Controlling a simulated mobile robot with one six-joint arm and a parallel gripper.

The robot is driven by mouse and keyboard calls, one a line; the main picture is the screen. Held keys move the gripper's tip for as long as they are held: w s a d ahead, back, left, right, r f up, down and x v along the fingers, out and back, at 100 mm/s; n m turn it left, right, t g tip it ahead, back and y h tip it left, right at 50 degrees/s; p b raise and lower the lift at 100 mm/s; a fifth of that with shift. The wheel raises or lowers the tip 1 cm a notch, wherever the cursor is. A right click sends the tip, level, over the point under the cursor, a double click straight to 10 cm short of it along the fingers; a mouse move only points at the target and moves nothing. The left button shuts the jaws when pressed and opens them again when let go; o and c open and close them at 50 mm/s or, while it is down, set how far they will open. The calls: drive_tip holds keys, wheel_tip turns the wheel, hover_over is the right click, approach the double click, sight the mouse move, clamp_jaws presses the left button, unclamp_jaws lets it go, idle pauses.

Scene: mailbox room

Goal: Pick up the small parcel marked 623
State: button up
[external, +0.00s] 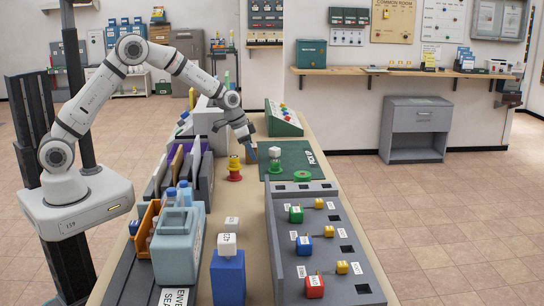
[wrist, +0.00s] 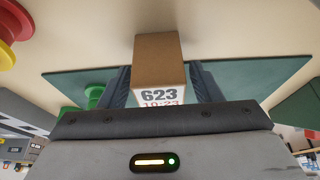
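The small brown parcel marked 623 (wrist: 160,62) is in the middle of the wrist view, its label facing the camera. My gripper (wrist: 160,88) has one dark finger on each side of it, and both fingers appear to touch its sides. In the external view my gripper (external: 248,143) points down near the left edge of the green mat. The parcel shows there as a small brown patch (external: 251,153), partly hidden by the gripper. I cannot tell whether it is clear of the table.
A red and yellow spool (external: 235,170) stands just left of the green mat (external: 296,153). A grey tray with coloured blocks (external: 333,243) lies in front.

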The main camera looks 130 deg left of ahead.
drive_tip(key=c, duration=0.9)
drive_tip(key=shift+r, duration=0.15)
